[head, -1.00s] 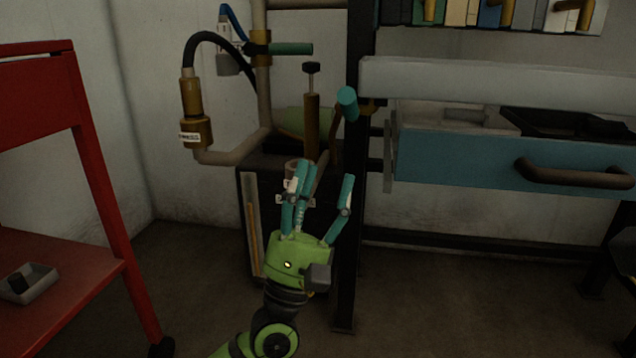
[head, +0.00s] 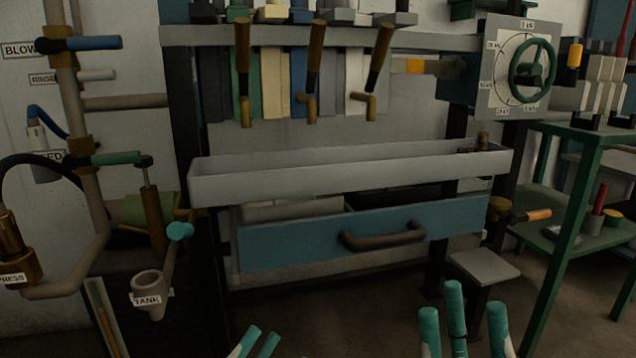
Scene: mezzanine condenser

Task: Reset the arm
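My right gripper (head: 462,325) shows at the bottom, right of centre. Its teal fingers point up and stand apart, with nothing between them. My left gripper (head: 256,345) shows only as two teal fingertips at the bottom edge, left of centre. Its palm and the rest of its fingers are cut off. Both grippers appear in front of the bench, with no visible contact. The task names no other object.
A blue drawer (head: 290,243) with a brown handle (head: 384,237) sits under a pale trough (head: 345,175). Pipes and valves stand left, with a TANK cup (head: 150,292) and a teal-knobbed lever (head: 180,232). A grey stool (head: 484,265) and green shelf unit (head: 582,150) stand right.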

